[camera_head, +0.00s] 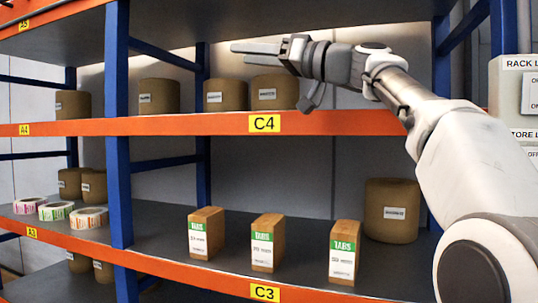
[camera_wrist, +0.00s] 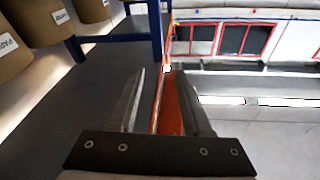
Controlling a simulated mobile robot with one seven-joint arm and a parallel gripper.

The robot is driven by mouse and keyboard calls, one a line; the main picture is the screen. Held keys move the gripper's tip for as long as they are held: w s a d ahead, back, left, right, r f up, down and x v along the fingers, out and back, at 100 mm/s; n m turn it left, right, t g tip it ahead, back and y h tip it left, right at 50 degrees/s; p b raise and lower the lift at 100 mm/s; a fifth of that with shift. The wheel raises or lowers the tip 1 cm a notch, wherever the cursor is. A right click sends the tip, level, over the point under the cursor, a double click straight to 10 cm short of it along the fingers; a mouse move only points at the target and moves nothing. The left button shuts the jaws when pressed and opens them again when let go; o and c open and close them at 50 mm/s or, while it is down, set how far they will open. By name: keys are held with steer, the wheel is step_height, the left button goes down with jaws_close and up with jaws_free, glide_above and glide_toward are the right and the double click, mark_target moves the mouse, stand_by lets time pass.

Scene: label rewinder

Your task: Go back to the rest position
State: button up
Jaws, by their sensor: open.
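My gripper (camera_head: 256,49) is raised at shelf height C4 in the head view, pointing left, in front of the brown rolls on that shelf. Its two fingers are apart with nothing between them. In the wrist view my gripper (camera_wrist: 160,75) also shows open and empty, with the orange shelf edge (camera_wrist: 168,110) visible between the fingers. It touches no roll or box that I can see.
Brown rolls (camera_head: 226,96) stand on the C4 shelf (camera_head: 350,122). On the C3 shelf (camera_head: 300,222) are three TABS boxes (camera_head: 268,243) and a large roll (camera_head: 391,212). Label rolls (camera_head: 56,211) lie at left. Blue posts (camera_head: 118,150) divide the bays. A sign panel (camera_head: 510,85) is at right.

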steer(key=s+d+f+m+h, duration=0.1)
steer(key=s+f+m+h, duration=0.3)
steer(key=f, duration=0.7)
steer(key=s+f+m+h, duration=0.25)
steer(key=f+h, duration=0.35)
steer(key=f, duration=0.6)
steer(key=s+d+f+m+g+h, duration=0.1)
steer(key=s+d+f+h, duration=0.2)
steer(key=s+d+f, duration=0.5)
steer(key=s+d+f+m+g+h, duration=0.1)
steer(key=s+d+f+m+h, duration=0.15)
steer(key=s+f, duration=0.65)
steer(key=s+d+f+m+g+h, duration=0.1)
steer(key=s+d+f+g+h, duration=0.15)
steer(key=s+d+f, duration=0.65)
steer(key=w+a+r+p, duration=0.1)
steer(key=w+r+p, duration=0.1)
steer(key=r+p, duration=1)
steer(key=w+a+r+p, duration=0.2)
steer(key=r+p, duration=1.1)
steer(key=p, duration=0.3)
steer(key=shift+w+r+t+p, duration=0.2)
steer(key=shift+t+p, duration=0.1)
steer(key=shift+t, duration=0.15)
